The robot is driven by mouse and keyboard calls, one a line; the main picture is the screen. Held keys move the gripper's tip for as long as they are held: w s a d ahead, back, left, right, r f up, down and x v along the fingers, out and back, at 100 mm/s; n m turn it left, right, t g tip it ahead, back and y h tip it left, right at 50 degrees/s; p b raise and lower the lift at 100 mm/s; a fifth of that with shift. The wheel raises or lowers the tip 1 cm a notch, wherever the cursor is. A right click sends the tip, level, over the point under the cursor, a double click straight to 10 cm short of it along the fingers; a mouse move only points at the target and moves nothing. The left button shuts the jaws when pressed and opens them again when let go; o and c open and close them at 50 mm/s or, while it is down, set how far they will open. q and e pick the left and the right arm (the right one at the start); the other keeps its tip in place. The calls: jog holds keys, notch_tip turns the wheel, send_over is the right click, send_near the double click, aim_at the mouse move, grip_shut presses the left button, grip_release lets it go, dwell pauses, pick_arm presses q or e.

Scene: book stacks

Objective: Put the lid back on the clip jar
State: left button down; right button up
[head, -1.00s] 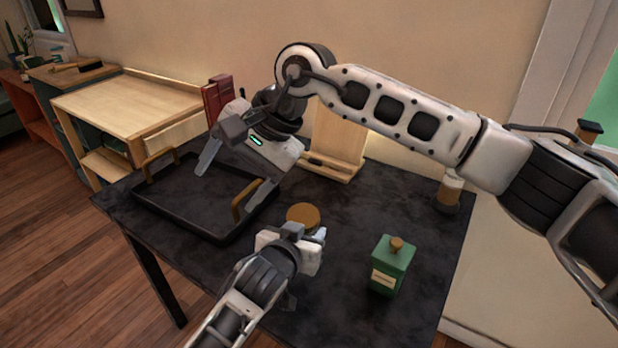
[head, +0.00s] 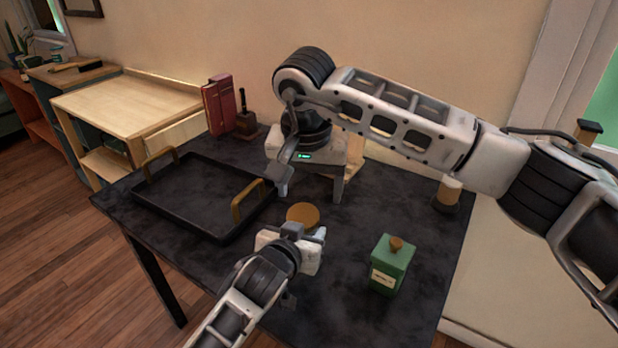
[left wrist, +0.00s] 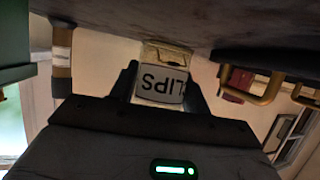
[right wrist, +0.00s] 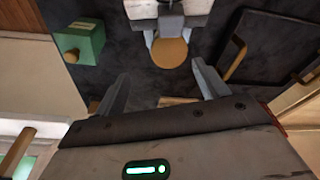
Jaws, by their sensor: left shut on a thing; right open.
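The clip jar (left wrist: 163,84) shows its label, reading "LIPS" upside down, between the fingers of my left gripper (head: 300,242). That gripper is shut on the jar, low over the table. A round brown lid (head: 302,215) lies flat just beyond the left gripper and appears to cover the jar's top; the seam is hidden. The lid also shows in the right wrist view (right wrist: 169,53). My right gripper (head: 310,186) is open and empty behind the lid, fingers pointing down, apart from it. Its spread fingers show in the right wrist view (right wrist: 163,86).
A black tray (head: 190,222) with brass handles is at left on the dark table (head: 340,305). A green canister (head: 391,265) stands at right.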

aim_at(306, 223)
jog(key=f, duration=0.4)
jog(key=w+f, duration=0.1)
jog(key=f, duration=0.1)
jog(key=shift+d+f, duration=0.1)
jog(key=shift+f, duration=0.15)
jog(key=shift+d+f, duration=0.15)
grip_shut()
jog(key=shift+s+a+m, duration=0.2)
jog(key=shift+a+m, duration=0.1)
jog(key=shift+m, duration=0.8)
jog(key=m, duration=0.4)
jog(key=shift+s+a+f+m, duration=0.1)
jog(key=shift+s+a+m, duration=0.2)
